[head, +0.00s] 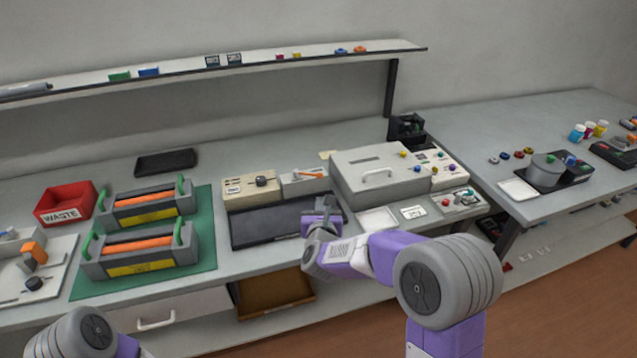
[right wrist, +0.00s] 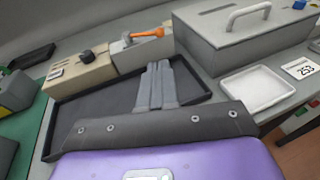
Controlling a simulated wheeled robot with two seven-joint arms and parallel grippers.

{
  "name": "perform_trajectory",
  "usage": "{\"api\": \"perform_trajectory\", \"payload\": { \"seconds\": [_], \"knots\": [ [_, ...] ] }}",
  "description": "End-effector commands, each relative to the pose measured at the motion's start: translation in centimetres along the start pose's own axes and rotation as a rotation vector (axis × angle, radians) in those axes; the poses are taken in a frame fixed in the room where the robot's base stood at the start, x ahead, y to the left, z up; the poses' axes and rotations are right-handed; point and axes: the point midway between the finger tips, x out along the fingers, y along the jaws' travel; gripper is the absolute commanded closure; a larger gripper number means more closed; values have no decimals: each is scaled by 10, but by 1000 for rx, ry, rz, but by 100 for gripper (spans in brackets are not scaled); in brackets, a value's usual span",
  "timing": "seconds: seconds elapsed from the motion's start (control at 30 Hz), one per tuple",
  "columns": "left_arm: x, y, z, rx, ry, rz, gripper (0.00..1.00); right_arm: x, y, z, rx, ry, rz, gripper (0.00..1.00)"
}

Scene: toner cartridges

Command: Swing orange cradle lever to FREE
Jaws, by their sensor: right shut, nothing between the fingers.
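An orange lever (head: 312,174) sits on a small grey box (head: 298,187) beside a cream box with a black knob. In the right wrist view the orange lever (right wrist: 147,33) lies roughly level across the top of the grey box (right wrist: 135,58), its handle end to the right. Its markings are too small to read. My right gripper (head: 326,203) is over the dark tray, near side of the grey box. Its fingers (right wrist: 158,72) are together, empty and apart from the lever. My left gripper is out of view; only part of my left arm shows at the bottom left.
The dark tray (head: 268,228) lies in front of the boxes. A cream box with a black knob (head: 251,188) stands left of the lever. A large grey case with a handle (head: 380,176) stands right. Two toner cartridges (head: 148,205) lie on a green mat.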

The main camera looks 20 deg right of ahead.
Motion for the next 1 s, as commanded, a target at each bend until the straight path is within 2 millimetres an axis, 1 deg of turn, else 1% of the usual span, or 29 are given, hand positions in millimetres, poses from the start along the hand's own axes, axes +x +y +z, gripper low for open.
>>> {"api": "perform_trajectory", "payload": {
  "seconds": [0.17,0.4,0.6,0.8,1.0],
  "knots": [
    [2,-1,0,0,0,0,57,24,0,-1,1,0,-1,100],
    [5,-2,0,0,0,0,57,69,1,-2,-2,1,0,100],
    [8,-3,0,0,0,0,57,103,0,-2,-4,1,0,100],
    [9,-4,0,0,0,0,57,126,1,-2,-4,1,1,100],
    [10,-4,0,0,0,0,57,135,1,-1,-2,2,2,100]
  ]
}}
